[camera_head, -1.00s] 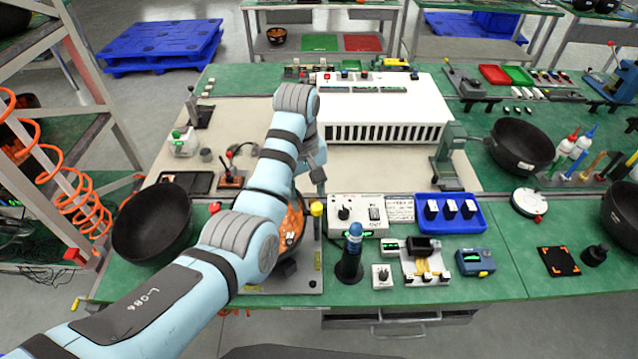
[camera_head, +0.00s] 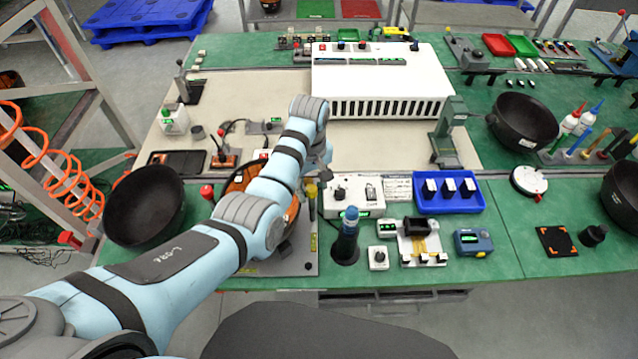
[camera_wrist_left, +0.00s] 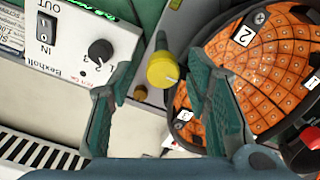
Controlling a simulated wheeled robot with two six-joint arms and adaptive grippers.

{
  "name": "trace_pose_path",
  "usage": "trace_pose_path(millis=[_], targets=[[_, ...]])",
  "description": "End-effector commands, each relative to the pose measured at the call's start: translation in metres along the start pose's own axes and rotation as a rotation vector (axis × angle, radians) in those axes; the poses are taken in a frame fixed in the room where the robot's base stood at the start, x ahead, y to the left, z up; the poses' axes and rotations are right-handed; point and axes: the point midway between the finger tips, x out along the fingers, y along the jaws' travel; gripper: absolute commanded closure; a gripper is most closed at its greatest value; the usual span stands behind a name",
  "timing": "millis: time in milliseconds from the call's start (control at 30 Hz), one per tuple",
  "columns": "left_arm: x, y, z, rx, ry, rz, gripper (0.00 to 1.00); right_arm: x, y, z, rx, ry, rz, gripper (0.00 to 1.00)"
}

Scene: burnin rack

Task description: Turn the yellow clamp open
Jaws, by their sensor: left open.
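The yellow clamp (camera_wrist_left: 163,69) shows in the left wrist view as a round yellow knob, in the gap between my open fingers. In the head view its yellow top (camera_head: 311,190) stands beside the orange round part, just below my left gripper (camera_head: 324,174). My left gripper is open, with one green finger on each side of the knob in the wrist view; neither clearly touches it. The orange numbered dome (camera_wrist_left: 262,65) lies right of the knob, partly behind one finger. My arm hides part of this fixture in the head view. My right gripper is not in view.
A white control box (camera_head: 356,197) with a dial and switch stands right of the clamp. A blue-topped dark tool (camera_head: 347,235) stands in front. A black bowl (camera_head: 145,205) is at left, and a long white slotted unit (camera_head: 380,75) is behind.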

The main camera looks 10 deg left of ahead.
Motion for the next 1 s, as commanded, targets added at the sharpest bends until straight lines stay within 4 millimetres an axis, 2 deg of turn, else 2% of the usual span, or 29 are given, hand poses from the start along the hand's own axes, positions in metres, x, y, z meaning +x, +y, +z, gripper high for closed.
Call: trace_pose_path(millis=[233,500,767,1000], targets=[[0.0009,-0.0001,0.0000,0.000,0.000,0.000,0.56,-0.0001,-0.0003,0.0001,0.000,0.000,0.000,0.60],[0.0007,0.0002,0.0000,0.001,0.000,0.000,0.99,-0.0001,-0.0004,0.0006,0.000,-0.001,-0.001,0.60],[0.0006,0.0000,-0.0004,0.013,0.001,-0.001,1.00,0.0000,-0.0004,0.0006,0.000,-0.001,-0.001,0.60],[0.0003,0.0000,-0.0008,0.098,0.002,-0.001,1.00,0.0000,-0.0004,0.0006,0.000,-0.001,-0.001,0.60]])
